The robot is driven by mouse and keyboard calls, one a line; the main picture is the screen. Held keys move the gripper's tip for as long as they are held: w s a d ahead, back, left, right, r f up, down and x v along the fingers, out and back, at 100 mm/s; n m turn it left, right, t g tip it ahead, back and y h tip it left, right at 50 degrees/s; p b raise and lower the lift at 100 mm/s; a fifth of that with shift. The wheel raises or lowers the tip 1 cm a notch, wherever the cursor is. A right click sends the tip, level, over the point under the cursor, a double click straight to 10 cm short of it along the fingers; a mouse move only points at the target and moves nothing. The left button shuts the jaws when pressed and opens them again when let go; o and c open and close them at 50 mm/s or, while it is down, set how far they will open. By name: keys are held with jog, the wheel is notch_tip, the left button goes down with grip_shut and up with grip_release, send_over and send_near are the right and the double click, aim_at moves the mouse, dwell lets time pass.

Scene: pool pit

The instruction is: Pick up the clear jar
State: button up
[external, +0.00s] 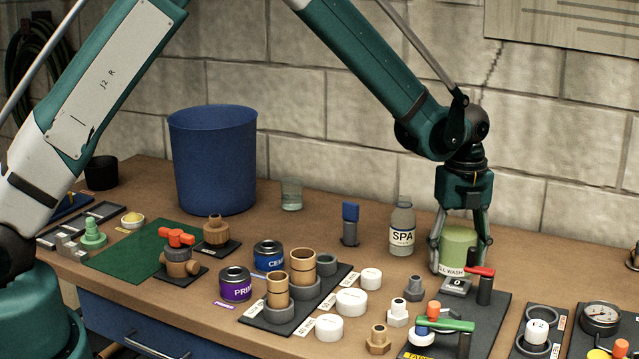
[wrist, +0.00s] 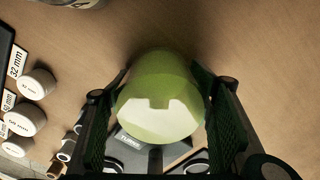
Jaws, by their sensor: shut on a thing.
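A small clear glass jar (external: 291,194) stands on the bench just right of the blue bin, well left of my gripper. My gripper (external: 462,258) points down at the right side of the bench. It is shut on a pale green cylindrical container (external: 459,243) with a white label that partly reads "WASH". In the wrist view this green container (wrist: 160,105) sits between both finger pads and looks upright. The clear jar does not show in the wrist view. I cannot tell whether the green container's base touches the bench.
A bottle labelled "SPA" (external: 402,230) stands just left of my gripper. A red-handled valve (external: 481,275) on a dark board is close in front. The blue bin (external: 213,165) stands at the back left. Several white caps and fittings fill the front.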

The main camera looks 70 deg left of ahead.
notch_tip(320, 180, up, 10)
dwell(0.6)
